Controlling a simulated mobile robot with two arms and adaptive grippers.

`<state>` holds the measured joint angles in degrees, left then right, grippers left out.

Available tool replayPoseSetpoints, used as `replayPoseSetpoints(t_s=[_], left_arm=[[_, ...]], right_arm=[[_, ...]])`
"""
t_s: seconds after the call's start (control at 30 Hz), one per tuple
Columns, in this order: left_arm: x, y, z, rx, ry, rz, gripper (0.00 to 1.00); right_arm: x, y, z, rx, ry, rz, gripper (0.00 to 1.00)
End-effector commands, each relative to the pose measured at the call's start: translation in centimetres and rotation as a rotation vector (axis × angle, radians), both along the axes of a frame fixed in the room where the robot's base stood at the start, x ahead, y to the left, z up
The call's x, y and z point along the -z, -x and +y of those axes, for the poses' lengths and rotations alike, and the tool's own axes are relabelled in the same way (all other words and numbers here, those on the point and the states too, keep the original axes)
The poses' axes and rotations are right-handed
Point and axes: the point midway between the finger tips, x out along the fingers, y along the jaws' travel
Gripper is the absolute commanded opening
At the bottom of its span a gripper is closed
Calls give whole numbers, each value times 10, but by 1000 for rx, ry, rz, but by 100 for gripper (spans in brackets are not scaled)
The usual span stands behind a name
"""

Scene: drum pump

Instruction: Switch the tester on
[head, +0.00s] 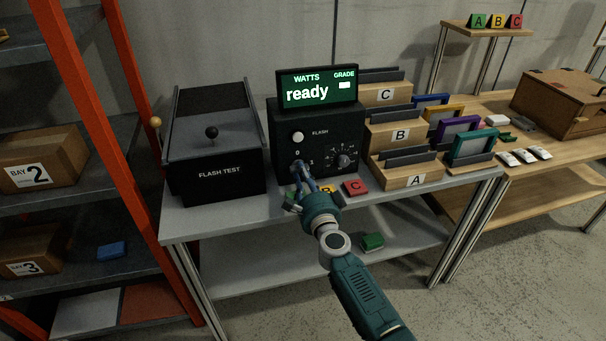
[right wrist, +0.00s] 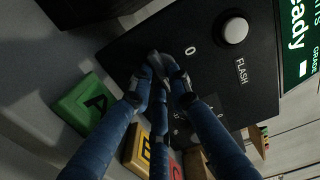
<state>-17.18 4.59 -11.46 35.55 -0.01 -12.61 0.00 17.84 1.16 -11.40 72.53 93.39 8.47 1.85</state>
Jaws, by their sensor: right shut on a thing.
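The tester is a black box (head: 335,118) with a white FLASH button (head: 298,136), a rotary dial (head: 344,160) and a lit display (head: 316,87) reading "ready". A "0" and a "1" mark the lower left of its front. My right gripper (head: 298,166) reaches this spot with its blue fingers closed together on the power switch; the fingers hide the switch, so its position cannot be told. In the right wrist view the fingertips (right wrist: 163,66) meet at the panel near the "0", below the FLASH button (right wrist: 235,28). My left gripper is not in view.
The FLASH TEST box (head: 217,150) with a black knob stands left of the tester. Green, yellow and red letter blocks lie before it, including red C (head: 355,187). Wooden bins (head: 410,175) stand to the right. A green block (head: 372,241) lies on the lower shelf.

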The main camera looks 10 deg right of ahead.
Motion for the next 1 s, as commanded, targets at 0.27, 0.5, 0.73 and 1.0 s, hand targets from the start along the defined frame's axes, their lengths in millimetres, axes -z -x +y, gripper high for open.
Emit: replayPoseSetpoints(t_s=[0.27, 0.5, 0.73, 1.0], left_arm=[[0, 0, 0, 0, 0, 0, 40], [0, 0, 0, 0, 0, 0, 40], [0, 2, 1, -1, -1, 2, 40], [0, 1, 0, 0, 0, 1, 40]], right_arm=[[1, 0, 0, -1, -8, 1, 23], [1, 0, 0, 0, -5, 1, 36], [1, 5, 0, 0, -6, 1, 36], [2, 49, -3, 0, 0, 2, 36]])
